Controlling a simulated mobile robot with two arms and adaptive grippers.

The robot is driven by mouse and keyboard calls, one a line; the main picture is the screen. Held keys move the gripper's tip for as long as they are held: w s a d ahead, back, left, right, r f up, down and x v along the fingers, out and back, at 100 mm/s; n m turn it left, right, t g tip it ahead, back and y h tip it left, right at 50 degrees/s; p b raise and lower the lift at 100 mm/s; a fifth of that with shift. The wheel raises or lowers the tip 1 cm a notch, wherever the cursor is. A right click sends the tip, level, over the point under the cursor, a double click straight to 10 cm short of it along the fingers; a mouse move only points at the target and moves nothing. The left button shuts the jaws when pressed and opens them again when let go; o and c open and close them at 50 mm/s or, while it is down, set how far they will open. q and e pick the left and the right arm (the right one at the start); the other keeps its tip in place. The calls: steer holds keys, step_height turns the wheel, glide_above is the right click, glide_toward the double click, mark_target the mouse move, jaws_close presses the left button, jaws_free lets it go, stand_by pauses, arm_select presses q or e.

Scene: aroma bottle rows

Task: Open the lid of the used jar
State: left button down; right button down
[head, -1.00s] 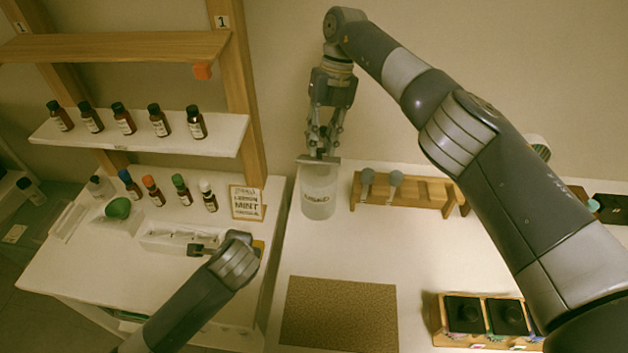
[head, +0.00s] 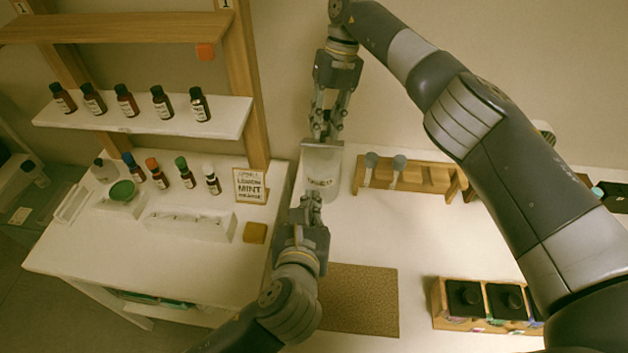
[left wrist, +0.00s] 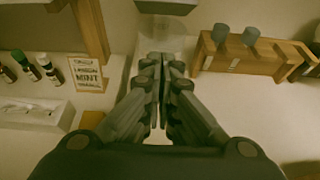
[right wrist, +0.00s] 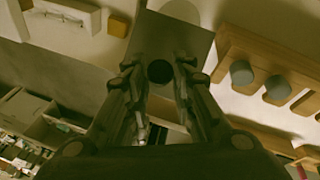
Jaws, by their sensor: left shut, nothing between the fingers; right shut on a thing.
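The used jar (head: 321,184) is a pale, translucent container with a "USED" label, standing upright on the white table beside the wooden rack. Its lid (head: 309,145) is a flat grey plate at the jar's mouth; I cannot tell whether it is slightly raised. The lid fills the upper middle of the right wrist view (right wrist: 195,40). My right gripper (head: 324,133) is above the jar, shut on the lid's handle. My left gripper (head: 309,200) is shut and empty, just in front of the jar. In the left wrist view its fingertips (left wrist: 162,62) point towards the jar.
A wooden rack (head: 425,177) with grey-topped vials is right of the jar. A sign (head: 250,186) and a yellow block (head: 255,233) are left of it. A brown mat (head: 360,300) lies in front. Several bottles line the shelf (head: 140,122) at left.

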arm_select(q)
steer(key=x, duration=0.9)
steer(key=shift+w+f, duration=0.1)
steer(key=shift+w, duration=0.25)
steer(key=shift+w+d+r, duration=0.1)
steer(key=shift+w+r, duration=0.2)
steer(key=shift+r, duration=0.25)
steer(key=shift+w+d+r, duration=0.1)
steer(key=shift+w+r, duration=0.2)
steer(key=shift+r, duration=0.3)
steer(key=shift+w+r, duration=0.35)
steer(key=shift+r, duration=0.1)
steer(key=shift+r, duration=0.15)
steer(key=shift+w+d+r, duration=0.1)
steer(key=shift+w+r, duration=0.25)
steer(key=shift+r, duration=0.4)
arm_select(e)
steer(key=c, duration=1.3)
jaws_free()
steer(key=shift+f, duration=0.1)
steer(key=shift+c, duration=0.2)
arm_select(q)
steer(key=shift+w, duration=0.1)
steer(key=shift+f, duration=0.1)
